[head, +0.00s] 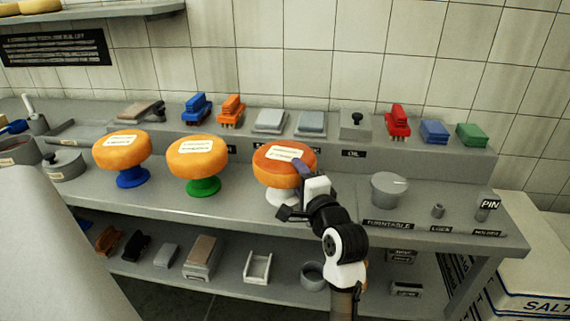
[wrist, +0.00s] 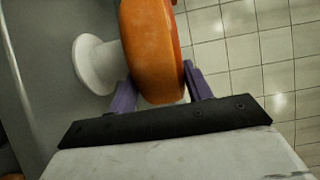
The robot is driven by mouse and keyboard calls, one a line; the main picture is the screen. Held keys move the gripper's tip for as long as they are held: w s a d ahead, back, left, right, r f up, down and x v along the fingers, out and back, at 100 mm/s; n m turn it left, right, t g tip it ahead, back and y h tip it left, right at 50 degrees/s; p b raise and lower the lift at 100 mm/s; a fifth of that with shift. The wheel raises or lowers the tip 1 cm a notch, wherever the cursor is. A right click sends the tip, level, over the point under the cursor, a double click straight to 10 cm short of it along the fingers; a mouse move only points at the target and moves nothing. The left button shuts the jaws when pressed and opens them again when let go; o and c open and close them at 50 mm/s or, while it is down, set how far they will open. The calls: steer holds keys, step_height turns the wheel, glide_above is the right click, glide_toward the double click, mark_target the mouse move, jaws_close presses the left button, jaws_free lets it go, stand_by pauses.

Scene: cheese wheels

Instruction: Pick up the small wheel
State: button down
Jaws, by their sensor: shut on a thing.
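An orange cheese wheel (head: 270,172) with a pale label is at the white stand (head: 281,198), the rightmost of three similar wheels. My gripper (head: 301,170) reaches it from the front right. In the wrist view, the purple fingers of my gripper (wrist: 161,82) are shut on this orange wheel (wrist: 150,45), one on each face. The white stand (wrist: 95,62) shows just left of it there. I cannot tell whether the wheel still touches the stand. The other wheels sit on a blue stand (head: 131,178) and a green stand (head: 203,186).
A grey round turntable (head: 388,190) stands right of my gripper on the bench (head: 340,200). Behind, a raised ledge holds colored brushes, blocks and a lidded oil box (head: 355,125). A lower shelf holds several blocks and a white cradle (head: 257,268). A tiled wall closes the back.

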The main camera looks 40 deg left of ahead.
steer(key=shift+r, duration=0.25)
step_height(320, 180, up, 23)
steer(key=p, duration=0.4)
stand_by(0.9)
steer(key=shift+f, duration=0.15)
